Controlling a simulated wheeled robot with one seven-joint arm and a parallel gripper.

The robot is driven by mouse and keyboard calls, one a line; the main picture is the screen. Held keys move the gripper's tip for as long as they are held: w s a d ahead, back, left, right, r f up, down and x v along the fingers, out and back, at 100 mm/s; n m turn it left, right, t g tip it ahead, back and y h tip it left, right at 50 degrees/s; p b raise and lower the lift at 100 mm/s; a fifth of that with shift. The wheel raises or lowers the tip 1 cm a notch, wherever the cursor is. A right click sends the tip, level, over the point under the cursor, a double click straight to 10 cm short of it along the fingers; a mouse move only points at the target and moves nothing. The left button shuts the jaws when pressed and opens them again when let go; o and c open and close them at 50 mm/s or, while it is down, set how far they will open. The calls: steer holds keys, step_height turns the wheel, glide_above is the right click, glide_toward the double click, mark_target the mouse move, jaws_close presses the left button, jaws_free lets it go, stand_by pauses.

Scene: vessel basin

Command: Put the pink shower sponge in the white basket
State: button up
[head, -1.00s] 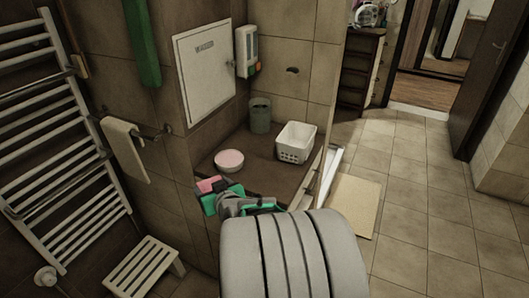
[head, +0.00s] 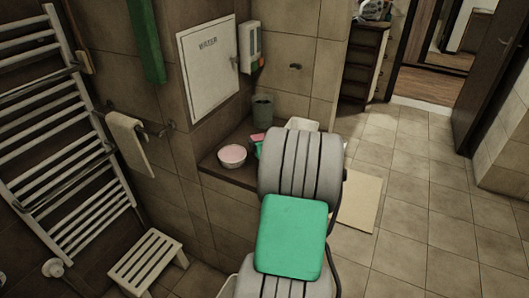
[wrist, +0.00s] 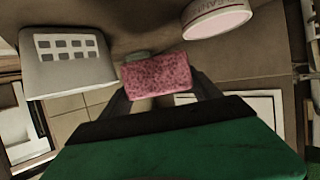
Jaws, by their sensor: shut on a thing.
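The pink shower sponge (wrist: 157,72) is a speckled block between the two dark fingers of my gripper (wrist: 160,84), which is shut on it. In the head view only a small pink part of the sponge (head: 257,137) shows, and my arm hides most of the gripper. The white basket (wrist: 70,72) is at the upper left in the wrist view, to the left of the sponge and apart from it. In the head view only the basket's rim (head: 302,123) shows above my arm. The sponge is outside the basket.
A grey-green bin (head: 262,107) stands behind. A white stool (head: 147,264) is on the floor at the lower left.

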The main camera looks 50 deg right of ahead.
steer(key=shift+w+d+f, duration=0.1)
steer(key=shift+d+f, duration=0.15)
steer(key=shift+f, duration=0.3)
steer(key=shift+d+f, duration=0.2)
steer(key=shift+f, duration=0.3)
step_height(320, 180, down, 4)
steer(key=shift+f+p, duration=0.2)
steer(key=shift+p, duration=0.55)
steer(key=shift+w+d+f, duration=0.1)
steer(key=shift+d+f, duration=0.05)
steer(key=shift+f, duration=0.1)
steer(key=shift+f, duration=0.1)
steer(key=shift+f, duration=0.15)
steer(key=o, duration=1)
